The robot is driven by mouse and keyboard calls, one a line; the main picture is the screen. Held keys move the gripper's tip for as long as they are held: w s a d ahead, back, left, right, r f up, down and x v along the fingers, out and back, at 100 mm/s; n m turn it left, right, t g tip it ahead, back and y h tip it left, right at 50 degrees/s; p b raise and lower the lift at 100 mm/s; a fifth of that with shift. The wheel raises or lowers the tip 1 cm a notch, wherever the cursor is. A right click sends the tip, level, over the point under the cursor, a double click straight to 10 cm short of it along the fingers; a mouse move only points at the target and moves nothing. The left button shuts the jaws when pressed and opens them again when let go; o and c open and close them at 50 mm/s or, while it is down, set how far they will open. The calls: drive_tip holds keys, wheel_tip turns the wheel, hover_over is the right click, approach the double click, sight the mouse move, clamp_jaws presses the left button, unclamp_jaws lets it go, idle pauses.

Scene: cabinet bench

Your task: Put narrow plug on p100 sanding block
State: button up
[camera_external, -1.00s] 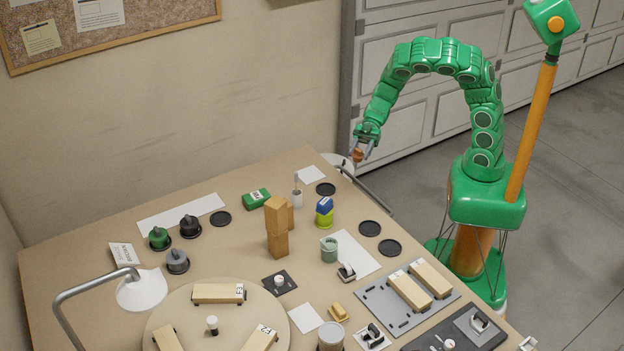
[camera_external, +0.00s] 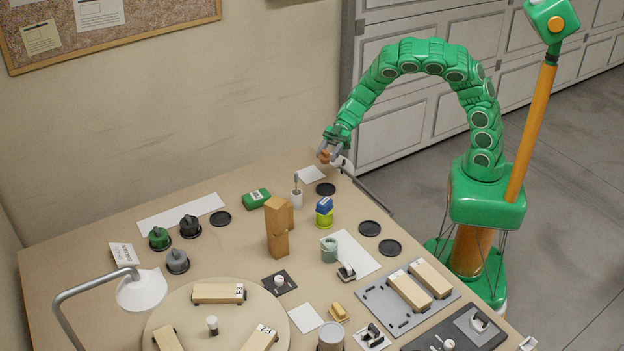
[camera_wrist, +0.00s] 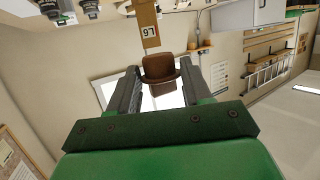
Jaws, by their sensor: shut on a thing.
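My gripper (camera_external: 328,153) is shut on a small brown wooden plug (camera_wrist: 159,68), which tapers and sits between both fingers in the wrist view. In the external view the plug (camera_external: 324,157) hangs over the back corner of the bench. A green block with a white label (camera_external: 256,199) lies on the bench to the lower left of my gripper. A blue block (camera_external: 324,204) sits on top of a yellow-green piece (camera_external: 324,219) below my gripper. The labels are too small to read, so I cannot tell which is the p100 sanding block.
A lamp (camera_external: 142,290) stands front left.

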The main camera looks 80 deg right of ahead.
drive_tip(key=w+a+m+t+h, duration=0.1)
drive_tip(key=w+a+m+t, duration=0.15)
drive_tip(key=w, duration=1.15)
drive_tip(key=m+t+h, duration=0.2)
drive_tip(key=m+t, duration=0.1)
hover_over(261, 194)
wheel_tip(261, 194, down, 8)
drive_tip(key=shift+w+d+f, duration=0.1)
drive_tip(key=shift+f, duration=2.65)
drive_tip(key=shift+w+f, duration=0.1)
drive_tip(key=shift+f, duration=2.6)
drive_tip(key=shift+s+f, duration=0.1)
drive_tip(key=shift+f, duration=0.3)
